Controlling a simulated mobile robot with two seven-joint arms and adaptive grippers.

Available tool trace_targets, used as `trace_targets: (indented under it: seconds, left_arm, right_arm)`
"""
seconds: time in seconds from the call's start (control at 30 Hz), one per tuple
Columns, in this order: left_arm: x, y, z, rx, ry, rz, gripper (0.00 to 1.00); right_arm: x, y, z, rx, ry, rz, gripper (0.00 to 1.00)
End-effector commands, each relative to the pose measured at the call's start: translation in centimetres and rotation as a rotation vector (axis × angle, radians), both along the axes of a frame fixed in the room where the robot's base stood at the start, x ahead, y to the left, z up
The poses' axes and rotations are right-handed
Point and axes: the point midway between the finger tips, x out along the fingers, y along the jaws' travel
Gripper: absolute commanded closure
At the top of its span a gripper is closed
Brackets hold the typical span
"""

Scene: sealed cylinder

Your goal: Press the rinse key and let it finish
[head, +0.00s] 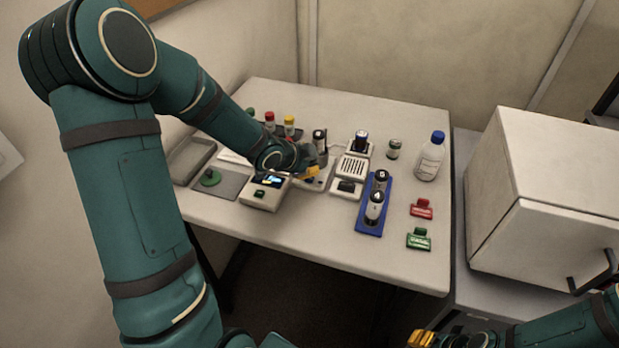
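My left gripper (310,173) is over the middle of the table, with its yellow-orange fingertips low above or against a pale device (318,184). It hides part of that device, and I cannot tell whether it touches it or whether its fingers are open. A small white unit with a lit screen (270,180) and a dark key stands just left of the gripper. I cannot read any label that marks the rinse key. My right gripper (421,339) shows only partly at the bottom edge, away from the table; its fingers are unclear.
A blue tray (370,225) holds two cylinders marked 5 and 4. Red (421,209) and green (418,239) tags lie right of it. A white bottle (431,157) stands at the back right. A white cabinet (545,200) stands beside the table. The table's front is clear.

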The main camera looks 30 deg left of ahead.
Motion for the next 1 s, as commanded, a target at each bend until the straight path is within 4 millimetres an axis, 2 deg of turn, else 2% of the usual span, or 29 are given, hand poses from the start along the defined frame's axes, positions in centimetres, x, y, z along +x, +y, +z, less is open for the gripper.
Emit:
trace_targets:
  seconds: [0.5,1.0]
  left_arm:
    - [0.00,-0.01,-0.93,0.000,0.000,0.000,1.00]
    - [0.00,0.00,-0.99,0.000,0.000,0.000,1.00]
  right_arm:
    - [0.00,0.00,-0.87,0.000,0.000,0.000,0.53]
    - [0.00,0.00,-0.92,0.000,0.000,0.000,0.53]
